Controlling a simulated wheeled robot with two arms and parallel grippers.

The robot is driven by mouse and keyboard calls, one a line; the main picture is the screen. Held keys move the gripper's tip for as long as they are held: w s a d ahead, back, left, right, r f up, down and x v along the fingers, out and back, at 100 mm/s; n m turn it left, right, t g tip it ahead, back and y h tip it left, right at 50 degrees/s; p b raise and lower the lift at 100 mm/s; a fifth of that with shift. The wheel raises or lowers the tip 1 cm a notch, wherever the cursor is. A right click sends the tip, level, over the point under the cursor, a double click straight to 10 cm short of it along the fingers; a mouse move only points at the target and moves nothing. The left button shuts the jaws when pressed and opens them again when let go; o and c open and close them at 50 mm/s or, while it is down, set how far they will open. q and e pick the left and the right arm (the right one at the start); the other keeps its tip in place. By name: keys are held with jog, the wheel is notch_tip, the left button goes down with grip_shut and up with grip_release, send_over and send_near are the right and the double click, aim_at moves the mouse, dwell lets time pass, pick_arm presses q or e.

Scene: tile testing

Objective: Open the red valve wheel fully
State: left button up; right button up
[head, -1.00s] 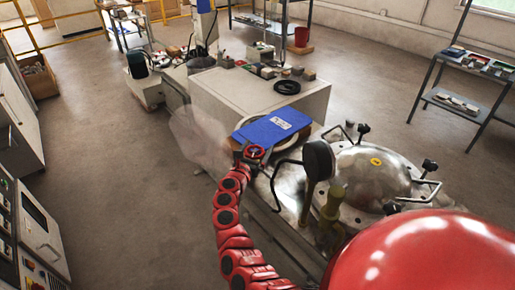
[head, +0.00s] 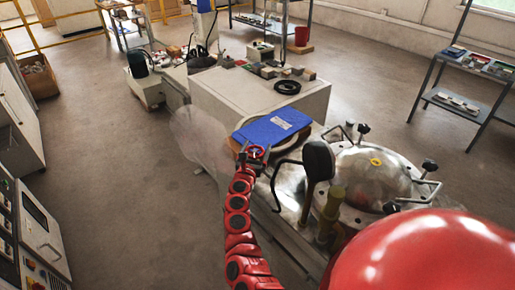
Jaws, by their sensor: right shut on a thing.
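The red valve wheel (head: 257,151) is small and sits at the near edge of the bench machine, just below a blue folder. My right gripper (head: 252,156) is at the end of the red segmented arm coming up from the bottom. Its dark jaws are shut on the wheel and cover part of its rim. The wheel's stem and how far it is turned cannot be made out at this size. My left gripper is not in view.
The blue folder (head: 272,128) lies just behind the wheel. A metal dome (head: 370,170) with clamps is farther right. Open floor (head: 120,190) lies to the left.

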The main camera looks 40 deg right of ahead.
jog(key=n+t+y+p, duration=0.2)
jog(key=y, duration=0.1)
jog(key=shift+r+n+t, duration=0.25)
jog(key=shift+n+t, duration=0.05)
jog(key=shift+t, duration=0.1)
jog(key=shift+w+a+n+t+y+p, duration=0.15)
jog(key=shift+n+t+y+p, duration=0.2)
jog(key=shift+y, duration=0.2)
jog(key=shift+w+a+n+t+y+p, duration=0.1)
jog(key=shift+n+t+y+p, duration=0.2)
jog(key=shift+n+y, duration=0.2)
jog(key=shift+a+f+n+t+y+p, duration=0.1)
jog(key=shift+a+n+t+y+p, duration=0.1)
jog(key=shift+n+t+y+p, duration=0.65)
jog(key=shift+w+a+n+y, duration=0.1)
jog(key=shift+n+y, duration=0.25)
jog(key=shift+y, duration=0.4)
jog(key=shift+w+a+n+y, duration=0.1)
jog(key=shift+n+y, duration=0.25)
jog(key=shift+y, duration=0.4)
jog(key=shift+a+f+y, duration=0.1)
jog(key=shift+a+y, duration=0.05)
jog(key=shift+y, duration=0.15)
jog(key=o, duration=1)
jog(key=shift+o, duration=0.2)
jog(key=shift+s, duration=0.1)
